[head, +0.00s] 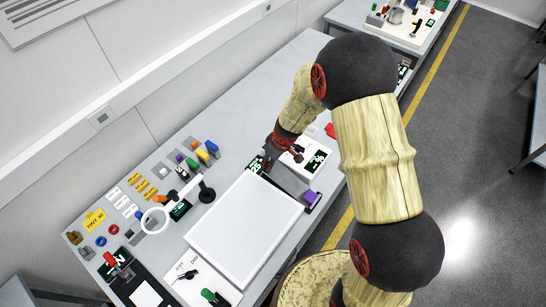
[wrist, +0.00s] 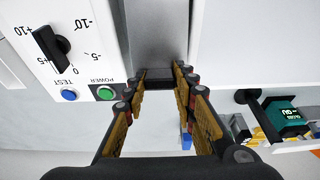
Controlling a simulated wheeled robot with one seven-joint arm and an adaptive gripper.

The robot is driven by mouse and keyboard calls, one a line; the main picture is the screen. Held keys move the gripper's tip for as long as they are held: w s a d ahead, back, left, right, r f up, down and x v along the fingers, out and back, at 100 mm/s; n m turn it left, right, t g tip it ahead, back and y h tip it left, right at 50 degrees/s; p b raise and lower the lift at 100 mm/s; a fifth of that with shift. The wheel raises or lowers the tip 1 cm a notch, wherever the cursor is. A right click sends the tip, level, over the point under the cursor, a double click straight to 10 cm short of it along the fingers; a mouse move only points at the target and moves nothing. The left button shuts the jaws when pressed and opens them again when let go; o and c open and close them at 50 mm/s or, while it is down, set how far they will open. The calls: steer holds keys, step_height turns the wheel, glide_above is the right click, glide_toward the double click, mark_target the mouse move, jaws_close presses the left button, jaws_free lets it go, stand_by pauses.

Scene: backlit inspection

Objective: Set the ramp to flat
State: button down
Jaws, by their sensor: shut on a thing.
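The ramp shows as a smooth grey plate (wrist: 160,35) running away between white housings in the wrist view. In the head view my gripper (head: 269,163) is small and mostly hidden. I cannot tell the ramp's tilt exactly. A black knob (wrist: 52,47) sits on a scale from -10 to +10.
A green POWER button (wrist: 106,93) and a blue TEST button (wrist: 68,95) sit close to the left finger. A green display (wrist: 287,117) is at right.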

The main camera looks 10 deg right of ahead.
steer(key=shift+w+b+x, duration=0.15)
steer(key=shift+b+x, duration=1.6)
steer(key=shift+b, duration=0.2)
steer(key=shift+w+b+x, duration=0.15)
steer(key=shift+b+x, duration=1.6)
steer(key=shift+b, duration=0.2)
steer(key=shift+a+r, duration=0.1)
steer(key=c, duration=1.9)
jaws_free()
steer(key=shift+o, duration=1.3)
steer(key=shift+w+a, duration=0.1)
steer(key=shift+a, duration=0.1)
steer(key=shift+o, duration=0.9)
steer(key=shift+d+f, duration=0.1)
steer(key=shift+f, duration=0.1)
steer(key=shift+s, duration=0.2)
steer(key=shift+v, duration=4.05)
